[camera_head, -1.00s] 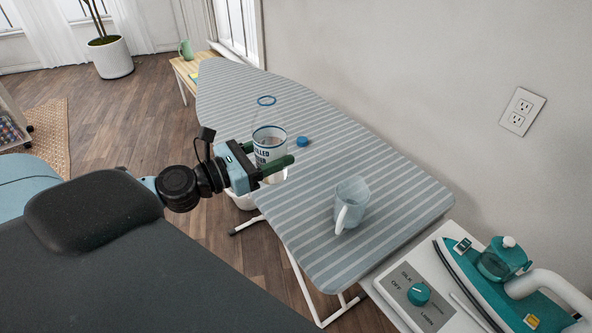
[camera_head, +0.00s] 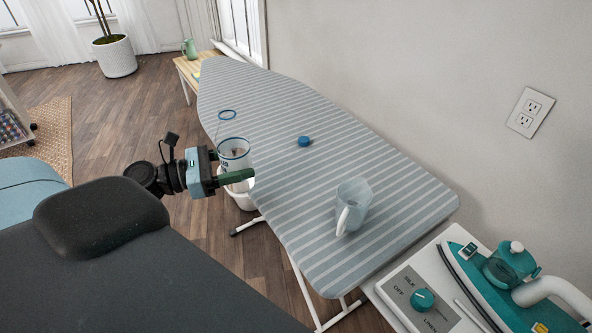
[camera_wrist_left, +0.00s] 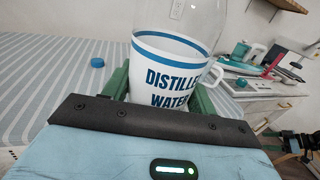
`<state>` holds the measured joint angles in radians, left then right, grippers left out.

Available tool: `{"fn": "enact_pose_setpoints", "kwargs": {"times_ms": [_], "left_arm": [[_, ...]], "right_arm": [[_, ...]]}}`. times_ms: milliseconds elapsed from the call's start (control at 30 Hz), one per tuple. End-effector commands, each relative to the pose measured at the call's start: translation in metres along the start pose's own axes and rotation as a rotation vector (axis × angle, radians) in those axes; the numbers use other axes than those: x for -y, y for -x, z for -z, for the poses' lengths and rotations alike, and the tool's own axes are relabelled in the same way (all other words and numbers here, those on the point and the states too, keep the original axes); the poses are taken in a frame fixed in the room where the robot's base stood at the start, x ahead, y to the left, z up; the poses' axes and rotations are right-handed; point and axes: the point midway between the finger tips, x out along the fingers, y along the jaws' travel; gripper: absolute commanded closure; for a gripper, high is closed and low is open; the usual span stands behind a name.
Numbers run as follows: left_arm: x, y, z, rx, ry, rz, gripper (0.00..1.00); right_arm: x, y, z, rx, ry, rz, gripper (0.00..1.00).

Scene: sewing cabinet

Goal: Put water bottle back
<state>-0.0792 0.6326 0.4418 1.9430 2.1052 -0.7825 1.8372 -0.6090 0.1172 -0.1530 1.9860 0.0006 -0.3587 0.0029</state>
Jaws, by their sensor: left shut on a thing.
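The water bottle (camera_head: 234,163) is clear, with blue rings and a white label. The wrist view shows "DISTILLED WATER" on its label (camera_wrist_left: 170,78). My left gripper (camera_head: 235,175) is shut around the lower part of the bottle, with green fingers on both sides of it. The bottle is upright or nearly so, at the left edge of the ironing board (camera_head: 310,195). A blue cap (camera_head: 304,141) lies apart on the board. My right gripper does not show in the head view.
A pale blue mug (camera_head: 352,207) stands on the board. A teal iron (camera_head: 500,285) rests on a white cabinet at the lower right. A small wooden table (camera_head: 186,74) with a green jug (camera_head: 189,48) stands at the back.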

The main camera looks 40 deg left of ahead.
Motion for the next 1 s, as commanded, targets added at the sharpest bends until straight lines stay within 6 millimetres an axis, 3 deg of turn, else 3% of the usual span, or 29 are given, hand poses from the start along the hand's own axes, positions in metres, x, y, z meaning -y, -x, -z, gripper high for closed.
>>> {"fn": "enact_pose_setpoints", "kwargs": {"times_ms": [167, 1000], "left_arm": [[-0.003, -0.008, -0.001, 0.005, -0.001, 0.0, 0.76], [-0.054, -0.141, 0.012, 0.004, 0.0, -0.002, 0.76]], "right_arm": [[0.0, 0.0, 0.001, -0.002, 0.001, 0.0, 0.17], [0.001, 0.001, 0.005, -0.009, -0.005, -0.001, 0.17]]}}
